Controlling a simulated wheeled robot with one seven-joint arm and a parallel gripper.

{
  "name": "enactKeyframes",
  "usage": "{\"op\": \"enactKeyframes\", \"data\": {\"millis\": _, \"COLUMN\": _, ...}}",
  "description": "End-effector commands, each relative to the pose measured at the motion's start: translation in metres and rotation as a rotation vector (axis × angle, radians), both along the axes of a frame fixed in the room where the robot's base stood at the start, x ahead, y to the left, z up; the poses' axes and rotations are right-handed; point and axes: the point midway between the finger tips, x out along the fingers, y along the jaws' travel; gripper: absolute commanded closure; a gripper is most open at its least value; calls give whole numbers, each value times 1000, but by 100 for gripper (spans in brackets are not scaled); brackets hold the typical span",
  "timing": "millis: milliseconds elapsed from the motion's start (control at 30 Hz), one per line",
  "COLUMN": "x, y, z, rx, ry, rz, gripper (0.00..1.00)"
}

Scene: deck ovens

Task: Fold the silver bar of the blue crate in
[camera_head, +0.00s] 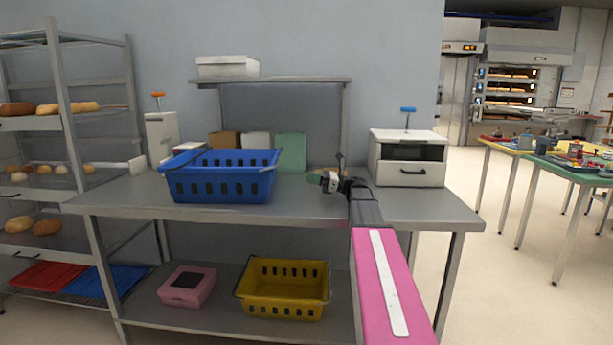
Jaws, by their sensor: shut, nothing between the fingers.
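The blue crate (220,188) stands on the grey metal table, left of centre, with slotted sides and an open top.
A white box with a dark opening (409,173) stands right of my gripper. A yellow crate (283,305) and pink box (188,286) sit on the lower shelf. The tabletop front right is clear.

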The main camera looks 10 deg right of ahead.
Motion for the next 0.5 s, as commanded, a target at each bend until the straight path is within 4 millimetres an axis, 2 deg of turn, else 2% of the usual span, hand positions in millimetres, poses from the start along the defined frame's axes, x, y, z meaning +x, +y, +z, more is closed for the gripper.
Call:
{"op": "enactKeyframes", "data": {"millis": 300, "x": 13, "y": 59, "z": 12, "rx": 0, "ry": -1, "rz": 4, "gripper": 100}}
{"op": "enactKeyframes", "data": {"millis": 433, "x": 18, "y": 81, "z": 16, "rx": 0, "ry": -1, "rz": 3, "gripper": 100}}
{"op": "enactKeyframes", "data": {"millis": 500, "x": 20, "y": 85, "z": 27, "rx": -1, "ry": -2, "rz": 2, "gripper": 100}}
